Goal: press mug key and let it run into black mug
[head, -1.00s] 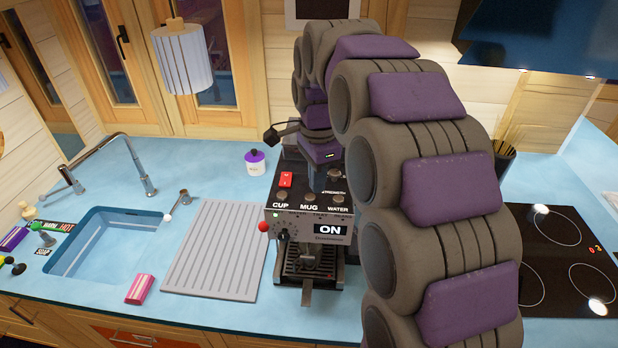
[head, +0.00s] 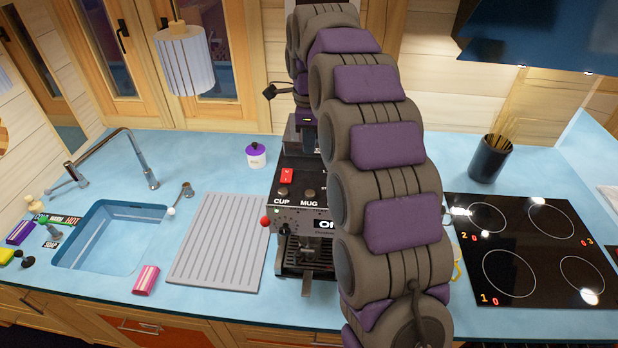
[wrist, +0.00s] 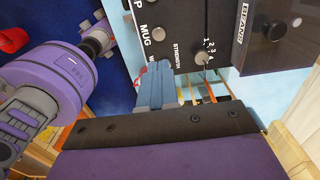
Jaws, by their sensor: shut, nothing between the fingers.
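The coffee machine (head: 285,216) stands on the counter with CUP and MUG labels on its sloped panel. The mug key (head: 309,193) shows above its MUG label, and in the wrist view a round key (wrist: 158,33) sits beside that label. My gripper (wrist: 155,85) is shut and empty in the wrist view, just off the panel's edge near the MUG and STRENGTH lettering; I cannot tell whether it touches. In the head view my arm hides the gripper's tips and the machine's right side. I cannot make out a black mug.
A ribbed drainboard (head: 216,243) and a sink (head: 110,238) lie left of the machine. A purple-lidded white jar (head: 256,156) stands behind. The glass hob (head: 530,235) and a dark pot of sticks (head: 490,158) are right. A pink-striped block (head: 146,280) lies near the front edge.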

